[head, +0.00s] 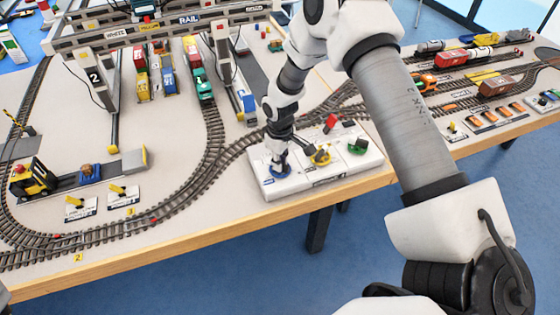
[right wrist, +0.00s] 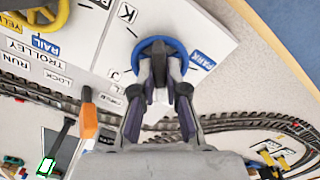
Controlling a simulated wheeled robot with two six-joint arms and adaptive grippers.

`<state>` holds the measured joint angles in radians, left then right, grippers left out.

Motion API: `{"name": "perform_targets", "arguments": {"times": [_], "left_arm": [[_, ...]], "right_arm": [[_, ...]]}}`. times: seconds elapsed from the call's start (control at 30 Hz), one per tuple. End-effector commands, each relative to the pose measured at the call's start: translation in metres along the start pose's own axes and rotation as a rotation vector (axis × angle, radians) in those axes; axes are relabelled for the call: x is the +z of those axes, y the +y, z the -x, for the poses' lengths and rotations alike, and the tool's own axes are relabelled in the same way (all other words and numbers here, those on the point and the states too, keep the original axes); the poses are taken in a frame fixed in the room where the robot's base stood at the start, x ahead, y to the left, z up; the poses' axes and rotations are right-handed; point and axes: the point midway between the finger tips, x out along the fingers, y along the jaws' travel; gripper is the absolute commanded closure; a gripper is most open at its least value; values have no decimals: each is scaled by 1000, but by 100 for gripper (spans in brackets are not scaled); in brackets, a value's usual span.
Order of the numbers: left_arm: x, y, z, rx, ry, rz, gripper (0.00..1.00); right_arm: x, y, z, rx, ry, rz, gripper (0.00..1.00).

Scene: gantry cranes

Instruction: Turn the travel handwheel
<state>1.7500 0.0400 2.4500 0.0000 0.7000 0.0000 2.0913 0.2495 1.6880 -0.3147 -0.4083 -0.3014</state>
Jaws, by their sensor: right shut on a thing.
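A blue handwheel (head: 268,180) sits at the left front of a white control panel (head: 325,181) at the table's front edge. My right gripper (head: 279,164) reaches down onto it from above. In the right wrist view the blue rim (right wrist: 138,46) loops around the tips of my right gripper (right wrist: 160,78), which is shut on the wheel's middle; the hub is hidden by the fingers. A yellow handwheel (head: 320,159) is just to the right on the panel. No readable label marks either one as the travel wheel. My left gripper is not in view.
A red control (head: 331,122) and a green control (head: 358,146) stand on the same panel. Model tracks (head: 214,145) curve past its left side. A black and yellow vehicle (head: 34,177) is at the left. Gantry legs (head: 112,110) stand behind.

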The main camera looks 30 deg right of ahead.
Motion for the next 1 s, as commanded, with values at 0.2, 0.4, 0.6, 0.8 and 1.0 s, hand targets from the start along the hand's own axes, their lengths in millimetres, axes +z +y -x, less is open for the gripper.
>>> {"name": "perform_targets", "arguments": {"times": [0.2,0.4,0.6,0.8,1.0], "left_arm": [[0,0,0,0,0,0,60],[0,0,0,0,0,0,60],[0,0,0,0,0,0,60],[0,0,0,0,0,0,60],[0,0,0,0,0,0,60]], "right_arm": [[0,0,0,0,1,2,100],[0,0,0,0,1,1,63],[0,0,0,0,1,1,62],[-1,0,9,1,3,1,62],[-2,1,52,1,6,1,62]]}}
